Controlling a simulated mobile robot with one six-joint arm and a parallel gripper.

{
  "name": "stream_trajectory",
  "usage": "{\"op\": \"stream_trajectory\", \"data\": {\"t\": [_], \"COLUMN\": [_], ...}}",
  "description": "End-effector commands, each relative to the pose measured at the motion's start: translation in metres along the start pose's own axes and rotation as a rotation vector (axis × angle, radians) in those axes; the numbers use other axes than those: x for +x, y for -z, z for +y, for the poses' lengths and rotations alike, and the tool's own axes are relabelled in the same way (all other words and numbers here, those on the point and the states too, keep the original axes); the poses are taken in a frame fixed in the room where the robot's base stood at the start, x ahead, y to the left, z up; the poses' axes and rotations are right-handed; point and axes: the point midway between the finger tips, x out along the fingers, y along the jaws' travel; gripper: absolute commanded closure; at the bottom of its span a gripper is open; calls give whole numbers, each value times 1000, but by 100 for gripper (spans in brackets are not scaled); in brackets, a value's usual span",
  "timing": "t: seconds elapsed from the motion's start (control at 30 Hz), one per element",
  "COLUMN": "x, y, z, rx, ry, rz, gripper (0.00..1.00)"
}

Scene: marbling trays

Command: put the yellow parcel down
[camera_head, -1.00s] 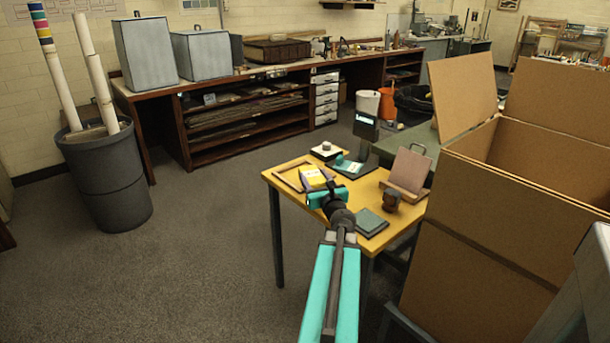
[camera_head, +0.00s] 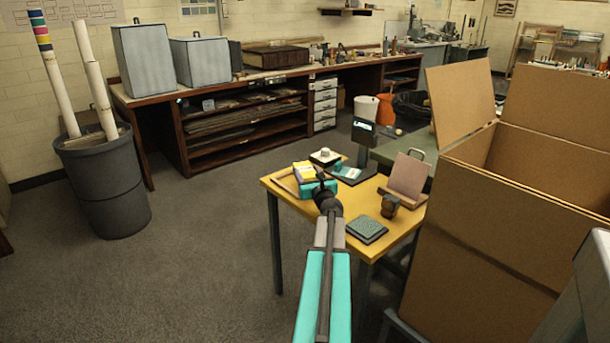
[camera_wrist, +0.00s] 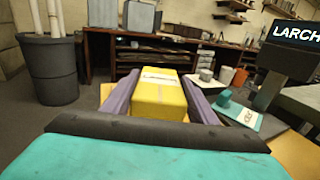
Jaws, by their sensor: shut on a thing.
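The yellow parcel (camera_wrist: 158,96), a small box with a pale label on top, is between the two purple fingers of my gripper (camera_wrist: 160,95) in the wrist view. In the head view the parcel (camera_head: 304,170) shows just beyond my teal gripper (camera_head: 312,184), over the left part of the yellow table (camera_head: 370,243). A wooden frame or tray (camera_head: 284,182) lies on the table beneath and left of it. My gripper hides part of this tray, and I cannot tell whether the parcel touches anything below.
A scale with a dark display post (camera_head: 364,133) stands behind the table's items. A large cardboard box (camera_head: 480,240) stands at right.

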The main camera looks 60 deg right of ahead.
Motion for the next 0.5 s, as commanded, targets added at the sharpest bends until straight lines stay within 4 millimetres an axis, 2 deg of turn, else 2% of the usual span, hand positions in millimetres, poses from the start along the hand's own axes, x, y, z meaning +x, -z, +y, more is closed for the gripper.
{"op": "stream_trajectory", "data": {"t": [0.03,0.3,0.5], "x": [8,37,49], "y": [0,3,4], "z": [-1,-4,-5], "rx": [0,0,1], "ry": [-1,-2,-2], "rz": [-1,-1,-1], "gripper": [79,79,79]}}
